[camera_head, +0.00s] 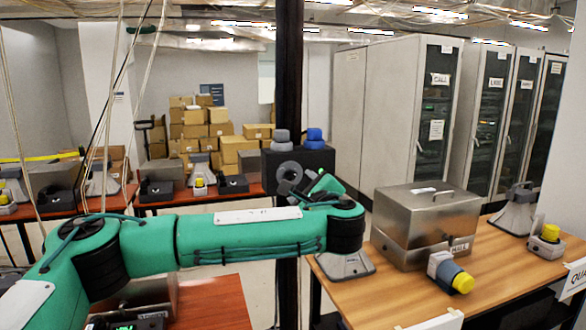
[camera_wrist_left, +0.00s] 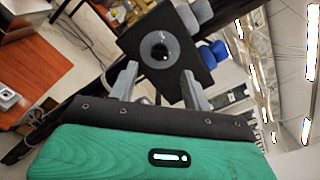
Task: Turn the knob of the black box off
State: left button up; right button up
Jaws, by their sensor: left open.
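The black box (camera_head: 319,160) is mounted on the dark post, with a grey knob (camera_head: 281,136) and a blue knob (camera_head: 314,135) on top. A round dark knob with a grey ring (camera_wrist_left: 160,48) is on the face toward my left gripper. My left gripper (camera_wrist_left: 159,72) is open, its two fingers pointing at that face on either side below the round knob, with nothing between them. In the head view the left gripper (camera_head: 300,184) is in front of the box, partly hidden by my own wrist. Whether a finger touches the box cannot be told. My right gripper is out of view.
A wooden table (camera_head: 400,296) at right holds a metal box (camera_head: 425,225) and yellow-capped devices. Black phones stand on the red-brown table (camera_head: 160,203) at left. Grey cabinets (camera_head: 393,110) and stacked cartons (camera_head: 205,125) stand behind. The dark post (camera_head: 289,60) rises beside my left forearm.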

aim_at(291, 176)
pick_arm(q)
jog(key=p+x, duration=0.3)
jog(key=x, duration=0.3)
jog(key=shift+w+r, duration=0.15)
jog(key=shift+w, duration=0.15)
jog(key=shift+w+a+p, duration=0.15)
jog(key=shift+w+p, duration=0.2)
jog(key=shift+w, duration=0.05)
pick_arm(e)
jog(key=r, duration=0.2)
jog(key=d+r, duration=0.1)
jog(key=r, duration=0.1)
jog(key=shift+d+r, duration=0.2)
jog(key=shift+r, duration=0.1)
pick_arm(q)
jog(key=c, duration=0.9)
jog(key=shift+f, duration=0.2)
jog(key=shift+c, duration=0.5)
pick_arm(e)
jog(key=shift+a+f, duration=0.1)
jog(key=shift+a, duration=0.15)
